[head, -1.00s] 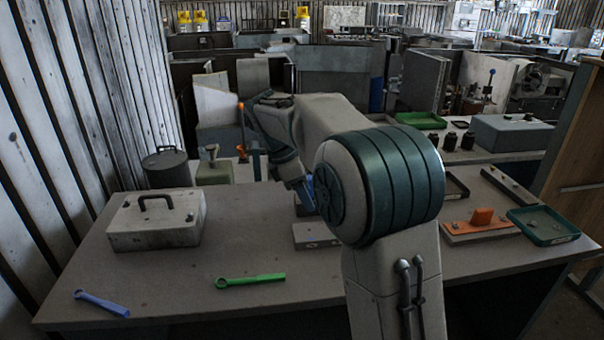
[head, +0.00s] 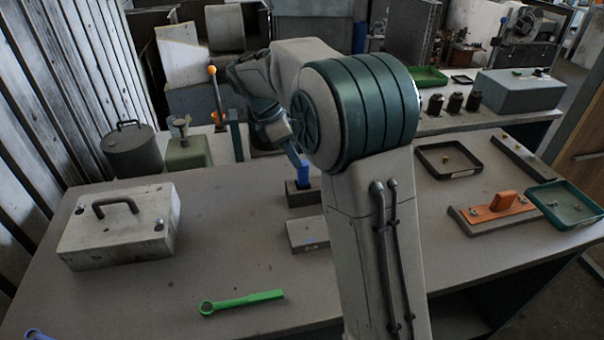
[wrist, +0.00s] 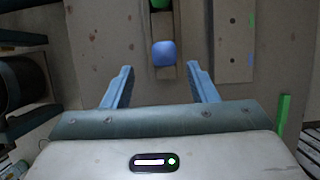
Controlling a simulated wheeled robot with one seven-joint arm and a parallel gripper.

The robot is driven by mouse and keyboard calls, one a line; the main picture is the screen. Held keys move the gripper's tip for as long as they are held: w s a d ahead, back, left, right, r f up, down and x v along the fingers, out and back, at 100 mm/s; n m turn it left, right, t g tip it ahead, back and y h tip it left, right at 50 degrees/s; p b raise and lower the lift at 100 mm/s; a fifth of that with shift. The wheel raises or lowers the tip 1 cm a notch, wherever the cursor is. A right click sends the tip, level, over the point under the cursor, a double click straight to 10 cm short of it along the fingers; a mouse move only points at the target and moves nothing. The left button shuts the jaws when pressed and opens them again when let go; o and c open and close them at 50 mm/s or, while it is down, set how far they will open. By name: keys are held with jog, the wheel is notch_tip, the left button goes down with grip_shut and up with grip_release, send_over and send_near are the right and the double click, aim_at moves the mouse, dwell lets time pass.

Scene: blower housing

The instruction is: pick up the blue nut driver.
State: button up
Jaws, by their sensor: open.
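The blue nut driver (head: 303,173) stands upright in a dark grey block on the table, partly hidden behind my arm in the head view. In the wrist view its rounded blue end (wrist: 164,53) shows just ahead of and between my fingers. My gripper (wrist: 160,70) is open, with one blue finger on each side of the driver's line and a gap to both. In the head view the gripper (head: 296,155) is close above the driver, its fingers mostly hidden.
A light grey plate (head: 308,234) lies close to the block. A green wrench (head: 242,302) lies in front, a grey handled box (head: 120,228) at left. A blue wrench (head: 36,335) is cut off at the lower left.

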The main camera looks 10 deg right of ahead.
aim_at(306, 174)
jog(key=x, duration=0.7)
jog(key=shift+s+d, duration=0.2)
jog(key=shift+s, duration=0.15)
jog(key=shift+d+f, duration=0.2)
jog(key=shift+f, duration=0.4)
grip_shut()
